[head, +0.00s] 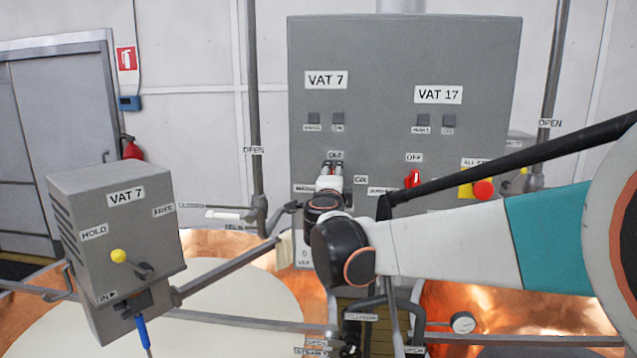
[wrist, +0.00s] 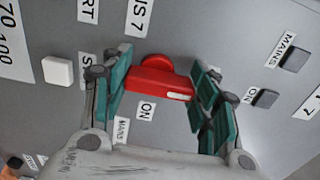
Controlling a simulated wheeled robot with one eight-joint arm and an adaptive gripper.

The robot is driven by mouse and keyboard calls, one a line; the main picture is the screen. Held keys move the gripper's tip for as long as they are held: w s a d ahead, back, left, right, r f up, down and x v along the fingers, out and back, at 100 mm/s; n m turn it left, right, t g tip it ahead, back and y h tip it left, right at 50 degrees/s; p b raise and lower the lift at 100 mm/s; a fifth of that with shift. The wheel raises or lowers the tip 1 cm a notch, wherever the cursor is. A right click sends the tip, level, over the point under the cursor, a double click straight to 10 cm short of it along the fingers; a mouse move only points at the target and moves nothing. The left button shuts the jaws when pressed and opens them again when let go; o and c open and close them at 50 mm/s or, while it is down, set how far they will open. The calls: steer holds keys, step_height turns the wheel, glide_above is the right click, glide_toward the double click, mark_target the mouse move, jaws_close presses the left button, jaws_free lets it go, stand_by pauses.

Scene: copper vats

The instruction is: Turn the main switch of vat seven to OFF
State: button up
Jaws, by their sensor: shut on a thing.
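A grey panel (head: 370,80) carries the VAT 7 sign (head: 326,80) on its left half. Below it, my gripper (head: 332,170) is at the vat seven main switch, just under the OFF label (head: 335,155); the ON label (head: 361,180) is to the right. The OFF label is hidden there.
A VAT 17 red switch (head: 413,178) and a red stop button (head: 483,189) are to the right on the panel. A grey VAT 7 box (head: 115,235) with a yellow-knobbed lever stands at left. Rails and copper vats lie below. A white button (wrist: 57,70) is near the fingers.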

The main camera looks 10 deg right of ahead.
steer(key=o, duration=1.1)
steer(key=shift+a, duration=0.1)
steer(key=shift+c, duration=0.2)
steer(key=v, duration=1.2)
steer(key=shift+s, duration=0.1)
